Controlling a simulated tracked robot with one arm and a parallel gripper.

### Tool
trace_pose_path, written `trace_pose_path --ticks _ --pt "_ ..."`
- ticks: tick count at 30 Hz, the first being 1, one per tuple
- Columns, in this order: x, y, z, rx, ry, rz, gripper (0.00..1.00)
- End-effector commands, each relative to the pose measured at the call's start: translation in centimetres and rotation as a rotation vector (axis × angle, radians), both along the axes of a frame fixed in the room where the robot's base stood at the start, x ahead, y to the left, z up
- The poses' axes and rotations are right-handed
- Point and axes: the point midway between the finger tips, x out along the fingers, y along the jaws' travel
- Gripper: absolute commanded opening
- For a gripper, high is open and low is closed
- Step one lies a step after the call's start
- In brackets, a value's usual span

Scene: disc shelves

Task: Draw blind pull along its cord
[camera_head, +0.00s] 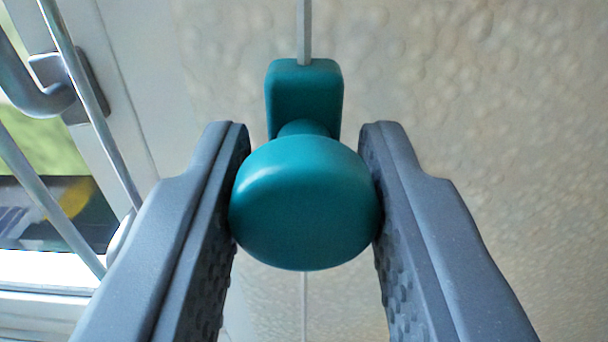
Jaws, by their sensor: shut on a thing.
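The blind pull is a teal piece with a round knob (304,205) in front of a small rounded block (303,88). It sits in the middle of the head camera view. A thin pale cord (304,30) runs up from the top of the block, and a thinner stretch of it shows below the knob. My gripper (305,190) is shut on the knob, with one textured finger touching it on the left and the other on the right. The knob hides part of the block and the cord behind it.
A textured cream wall (490,110) lies behind the pull. At the left is a white window frame (130,70) with a grey handle (45,95). Thin grey rods (85,90) cross in front of the window, close to my left finger. The right side looks clear.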

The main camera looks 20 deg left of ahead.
Motion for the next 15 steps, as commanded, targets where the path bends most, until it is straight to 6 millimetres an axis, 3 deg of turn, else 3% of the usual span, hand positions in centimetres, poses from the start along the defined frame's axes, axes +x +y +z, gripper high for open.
trace_pose_path --ticks 12,13,15 --pt "-0.01 -0.03 0.24 0.000 0.000 0.000 0.00" --pt "-0.01 -0.03 0.24 0.001 0.000 0.000 0.34" --pt "-0.01 -0.03 0.22 0.001 0.001 0.000 0.48"
